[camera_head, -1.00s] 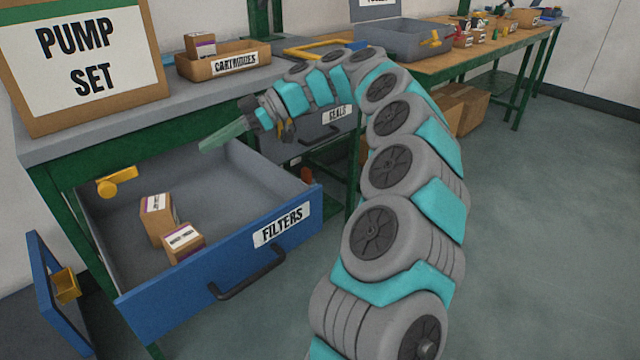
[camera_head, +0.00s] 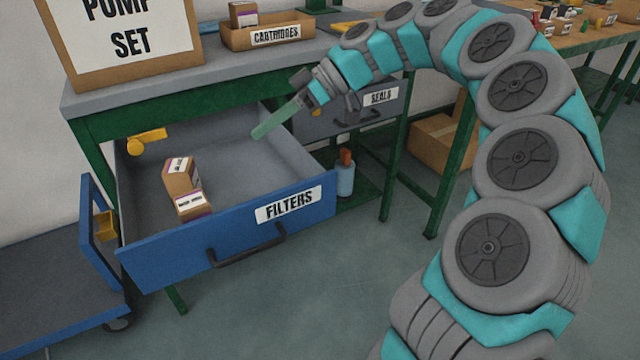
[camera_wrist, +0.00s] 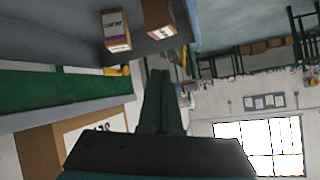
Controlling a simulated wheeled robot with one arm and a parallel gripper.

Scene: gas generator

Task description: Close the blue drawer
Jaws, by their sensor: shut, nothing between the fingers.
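The blue drawer (camera_head: 225,236) labelled FILTERS is pulled out from under the workbench. Its dark handle (camera_head: 248,247) is on the blue front panel. Inside lie two small cardboard boxes (camera_head: 180,180) and a yellow part (camera_head: 147,140) at the left. My gripper (camera_head: 258,134) is shut and empty, over the back right part of the drawer, behind the front panel and apart from the handle.
A grey SEALS drawer (camera_head: 345,112) sits right of the blue drawer, behind my arm. A blue cart (camera_head: 60,275) stands at the left. A blue bottle (camera_head: 345,178) is on the lower shelf. The floor in front of the drawer is clear.

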